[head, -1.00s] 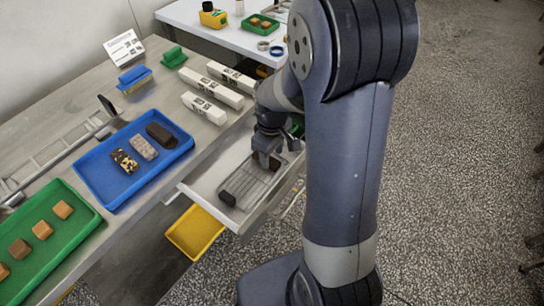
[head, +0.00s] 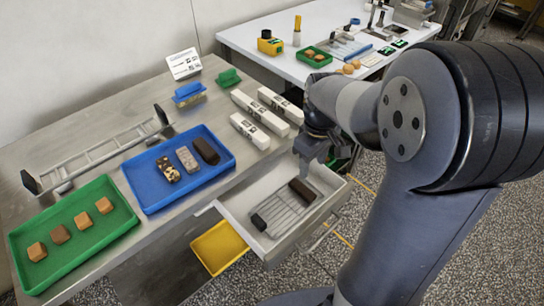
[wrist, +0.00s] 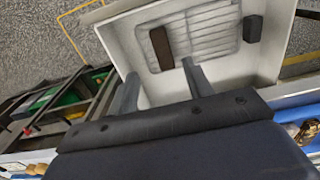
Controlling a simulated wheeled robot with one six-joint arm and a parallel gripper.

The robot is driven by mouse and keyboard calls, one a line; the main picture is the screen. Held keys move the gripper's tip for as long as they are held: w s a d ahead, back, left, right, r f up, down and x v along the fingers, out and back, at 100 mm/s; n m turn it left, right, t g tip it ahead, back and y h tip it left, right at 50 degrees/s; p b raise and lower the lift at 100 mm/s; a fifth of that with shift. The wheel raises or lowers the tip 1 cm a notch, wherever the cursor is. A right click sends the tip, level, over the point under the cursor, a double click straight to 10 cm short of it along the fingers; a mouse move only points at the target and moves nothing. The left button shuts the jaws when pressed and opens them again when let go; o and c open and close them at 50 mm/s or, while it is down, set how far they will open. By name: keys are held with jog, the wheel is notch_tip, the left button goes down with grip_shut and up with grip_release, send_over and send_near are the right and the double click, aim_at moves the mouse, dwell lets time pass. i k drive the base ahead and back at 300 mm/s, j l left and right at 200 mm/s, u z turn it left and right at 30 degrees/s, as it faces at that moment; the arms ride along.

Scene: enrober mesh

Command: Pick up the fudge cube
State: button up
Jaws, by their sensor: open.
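Several tan-brown fudge cubes sit in a row in the green tray (head: 75,252) at the left of the steel counter in the head view. The nearest one to the right is a light cube (head: 104,205); a darker cube (head: 60,234) is among them. My gripper (head: 306,168) is open and empty, above the far end of an open drawer, well to the right of the green tray. In the wrist view my gripper (wrist: 160,70) shows two spread fingers over the drawer.
The open drawer (head: 226,207) juts out from the counter. A blue tray (head: 150,207) with three bars lies between it and the green tray. White boxes (head: 250,131) and a raised metal rack (head: 95,155) stand behind. A yellow bin (head: 219,247) is below.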

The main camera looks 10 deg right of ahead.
aim_at(60, 235)
jog(key=u, duration=2.1)
jog(key=j+z, duration=0.3)
jog(key=j, duration=0.25)
jog(key=i, duration=0.05)
